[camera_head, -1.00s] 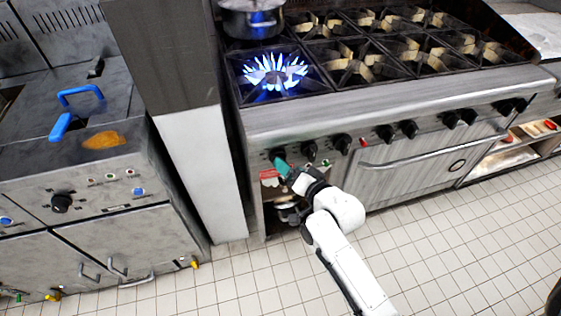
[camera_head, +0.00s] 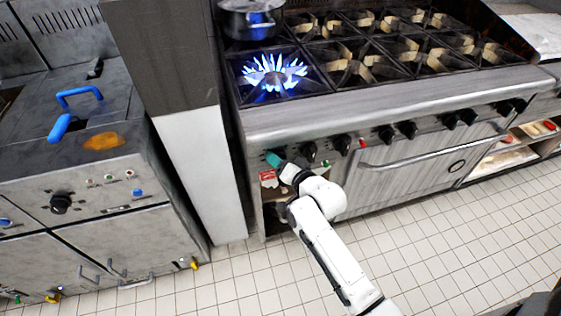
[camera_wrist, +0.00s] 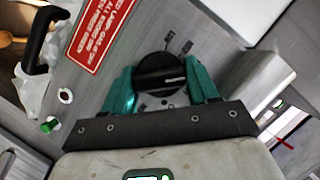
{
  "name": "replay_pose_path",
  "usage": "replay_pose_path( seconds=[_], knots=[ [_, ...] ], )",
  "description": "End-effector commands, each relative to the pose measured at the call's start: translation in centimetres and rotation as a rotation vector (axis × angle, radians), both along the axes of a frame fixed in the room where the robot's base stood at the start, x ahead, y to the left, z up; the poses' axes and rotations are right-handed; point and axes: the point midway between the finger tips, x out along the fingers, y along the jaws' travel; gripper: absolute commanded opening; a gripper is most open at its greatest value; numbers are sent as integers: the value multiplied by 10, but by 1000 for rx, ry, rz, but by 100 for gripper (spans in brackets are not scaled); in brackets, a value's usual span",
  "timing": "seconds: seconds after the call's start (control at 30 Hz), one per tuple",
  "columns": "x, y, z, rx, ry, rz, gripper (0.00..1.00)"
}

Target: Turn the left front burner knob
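The left front burner knob (camera_wrist: 160,72) is black and round with a raised bar, on the front panel of the stove (camera_head: 300,122). In the wrist view it sits between the two green fingers of my gripper (camera_wrist: 162,88), its bar lying roughly across from one finger to the other. The fingers are apart, one at each side of the knob; I cannot tell whether they touch it. In the head view my gripper (camera_head: 275,160) covers this knob. The left front burner (camera_head: 272,78) burns with a large blue flame.
Another black knob (camera_head: 308,151) is close to the right of my gripper. A red label (camera_wrist: 101,32) is on the panel beside the fingers. A pot (camera_head: 250,18) stands on the burner behind the flame. A pillar (camera_head: 203,170) stands left of the stove; tiled floor is free in front.

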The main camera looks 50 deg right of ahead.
Motion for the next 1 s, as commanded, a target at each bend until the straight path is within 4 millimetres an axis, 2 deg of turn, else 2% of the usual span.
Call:
replay_pose_path(
  seconds=[0.03,0.3,0.67,1.0],
  knots=[
    [0,0,0,0,0,0,52],
    [0,0,0,0,1,-1,28],
    [0,1,0,-61,42,0,28],
    [0,1,-2,-279,189,1,28]
  ],
)
